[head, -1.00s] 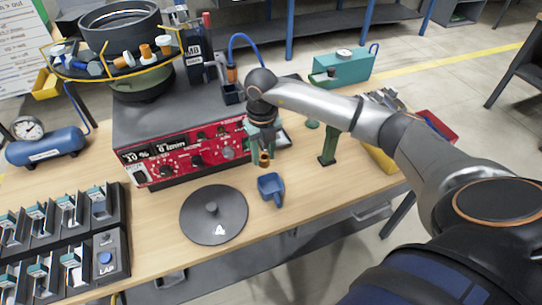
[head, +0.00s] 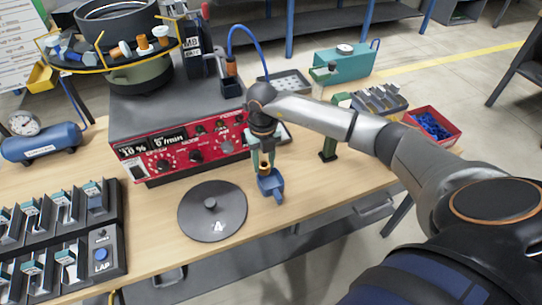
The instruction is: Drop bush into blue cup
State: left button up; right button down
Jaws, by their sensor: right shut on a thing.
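My right gripper (head: 264,164) comes in from the right and points down over the back of the cup. It is shut on the small brass-coloured bush (head: 264,169), which shows between its fingertips. The bush overlaps the cup's opening in the picture; I cannot tell whether it is above the rim or inside it. My left gripper is not in view.
The red-fronted feeder control box (head: 180,150) stands behind and left of the cup. The dark round lid (head: 212,210) lies left of it. Bare table lies in front of the cup.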

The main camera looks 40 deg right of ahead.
jog(key=shift+c, duration=2)
grip_release()
jog(key=shift+r, duration=0.1)
notch_tip(320, 180, up, 12)
jog(key=b, duration=0.1)
jog(key=shift+r, duration=0.2)
